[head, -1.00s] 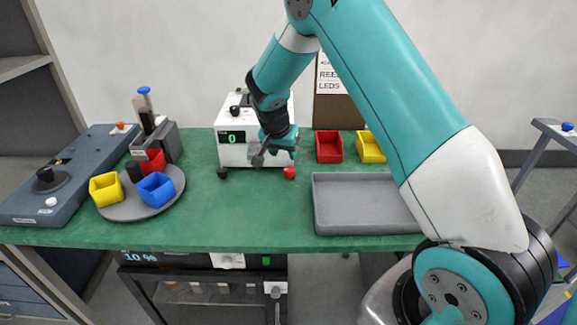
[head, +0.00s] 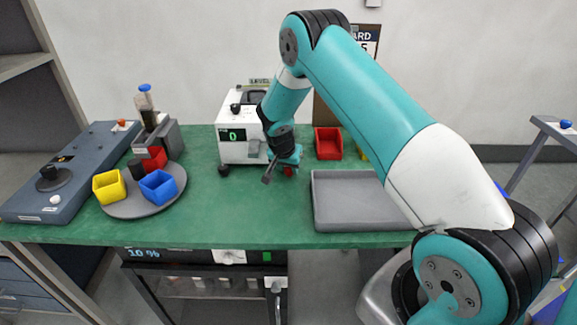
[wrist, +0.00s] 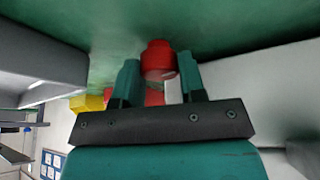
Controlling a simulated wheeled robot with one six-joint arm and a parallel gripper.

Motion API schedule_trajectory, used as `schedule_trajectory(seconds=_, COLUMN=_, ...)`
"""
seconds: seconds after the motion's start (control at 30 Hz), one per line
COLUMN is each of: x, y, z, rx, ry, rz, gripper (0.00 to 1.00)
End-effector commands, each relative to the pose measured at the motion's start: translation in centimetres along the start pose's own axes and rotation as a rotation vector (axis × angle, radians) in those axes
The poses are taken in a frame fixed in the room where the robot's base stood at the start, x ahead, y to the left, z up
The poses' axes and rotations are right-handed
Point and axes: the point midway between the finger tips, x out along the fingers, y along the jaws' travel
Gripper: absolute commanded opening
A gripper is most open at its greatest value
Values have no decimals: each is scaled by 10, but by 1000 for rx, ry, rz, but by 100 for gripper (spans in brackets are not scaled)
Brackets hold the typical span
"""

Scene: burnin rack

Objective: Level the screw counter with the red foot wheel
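The screw counter (head: 236,118) is a white box on the green bench, with a green "0" on its dark display. A black foot (head: 223,170) shows under its left front corner. The red foot wheel (head: 288,171) is low at its right front, partly hidden by my gripper. In the wrist view the red wheel (wrist: 158,60) sits between the two teal fingertips of my gripper (wrist: 160,72). The fingers are close on both sides of it; I cannot tell whether they press on it. My wrist hides the counter's right front.
A grey tray (head: 350,226) lies close at the right, with a red bin (head: 328,143) behind it. At the left, a round grey plate (head: 128,208) carries coloured bins. A blue-grey console (head: 75,180) stands beyond it. The bench front middle is clear.

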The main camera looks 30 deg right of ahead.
Motion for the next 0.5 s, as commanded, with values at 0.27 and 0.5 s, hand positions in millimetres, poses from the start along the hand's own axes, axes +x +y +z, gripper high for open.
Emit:
schedule_trajectory(seconds=0.27, x=2, y=2, z=0, rx=-85, ry=2, rz=-35, gripper=14)
schedule_trajectory(seconds=0.5, x=2, y=3, z=0, rx=-319, ry=9, rz=-131, gripper=14)
